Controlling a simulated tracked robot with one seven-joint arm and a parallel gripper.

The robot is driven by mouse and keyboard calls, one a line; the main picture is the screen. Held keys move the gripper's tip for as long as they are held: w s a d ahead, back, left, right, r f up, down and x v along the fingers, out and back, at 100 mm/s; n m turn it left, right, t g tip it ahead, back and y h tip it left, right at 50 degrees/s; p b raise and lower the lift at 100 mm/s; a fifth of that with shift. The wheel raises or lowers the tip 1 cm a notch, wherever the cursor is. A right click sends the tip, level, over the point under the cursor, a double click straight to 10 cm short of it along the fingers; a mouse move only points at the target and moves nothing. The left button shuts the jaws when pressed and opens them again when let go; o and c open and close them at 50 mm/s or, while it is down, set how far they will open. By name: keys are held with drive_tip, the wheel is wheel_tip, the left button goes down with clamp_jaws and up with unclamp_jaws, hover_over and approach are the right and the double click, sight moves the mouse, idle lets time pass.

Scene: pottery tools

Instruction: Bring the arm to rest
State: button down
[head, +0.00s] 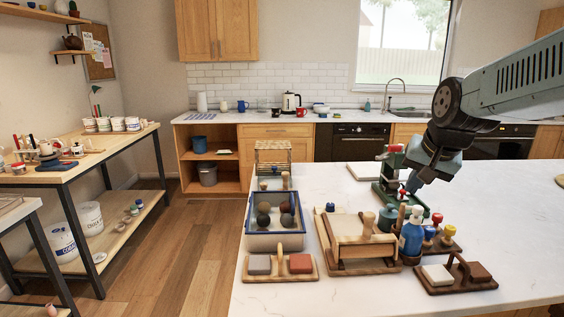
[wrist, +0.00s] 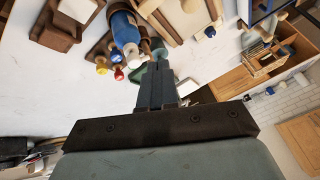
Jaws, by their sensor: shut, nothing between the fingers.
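My arm reaches in from the right in the head view, bent downward at a dark joint. My gripper (head: 408,190) points down over the white worktop (head: 330,193), beside a green press-like tool (head: 384,190). In the wrist view my gripper (wrist: 160,72) shows its two fingers together, with nothing between them. The blue bottle (head: 411,236) stands nearer the front than the gripper, and it also shows in the wrist view (wrist: 124,30). Whether the fingertips touch the green tool cannot be told.
Close by are a caddy with red and yellow knobbed tools (head: 440,240), a wooden board press (head: 355,240), a blue-rimmed tray of balls (head: 274,240) and two block holders (head: 280,278). The back right of the worktop is fairly clear. A side table (head: 80,165) stands at left.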

drive_tip(key=s+a+n, duration=0.5)
drive_tip(key=s, duration=0.8)
drive_tip(key=shift+f, duration=0.25)
